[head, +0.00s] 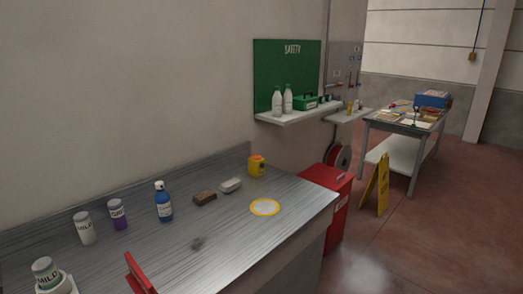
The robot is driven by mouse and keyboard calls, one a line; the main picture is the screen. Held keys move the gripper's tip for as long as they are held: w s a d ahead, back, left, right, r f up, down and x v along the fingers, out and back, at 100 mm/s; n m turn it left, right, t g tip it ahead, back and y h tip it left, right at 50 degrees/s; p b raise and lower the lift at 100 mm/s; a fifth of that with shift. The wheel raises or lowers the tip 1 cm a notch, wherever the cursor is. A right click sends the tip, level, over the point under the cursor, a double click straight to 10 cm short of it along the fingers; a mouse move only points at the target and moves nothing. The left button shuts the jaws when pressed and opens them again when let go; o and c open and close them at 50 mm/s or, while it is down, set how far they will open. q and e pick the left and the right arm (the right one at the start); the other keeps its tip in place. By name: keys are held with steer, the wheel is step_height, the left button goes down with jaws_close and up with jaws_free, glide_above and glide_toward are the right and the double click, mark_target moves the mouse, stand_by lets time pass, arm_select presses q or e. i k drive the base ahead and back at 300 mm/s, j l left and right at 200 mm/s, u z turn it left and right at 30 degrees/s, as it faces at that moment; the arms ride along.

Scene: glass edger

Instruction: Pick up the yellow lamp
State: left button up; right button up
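A small yellow object with an orange top and a dark spot on its side (257,167), which looks like the yellow lamp, stands upright at the far end of the grey metal counter (225,246), near the wall. It is small in the picture, so its details are hard to tell. Neither of my grippers shows in the head view.
Near the lamp are a white bar (230,186), a brown block (205,198) and a yellow-rimmed white disc (265,207). A blue bottle (164,204), purple can (118,215) and white can (85,228) stand left. A red object (138,274) rises at the front edge.

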mark_target(254, 161)
steer(key=i+l+u, duration=0.1)
steer(key=u, duration=0.3)
steer(key=l+u, duration=0.25)
steer(key=u, duration=0.2)
steer(key=i+l+u, duration=0.1)
steer(key=l+u, duration=0.25)
steer(key=l, duration=0.85)
steer(key=l+u, duration=0.4)
steer(key=l, duration=0.8)
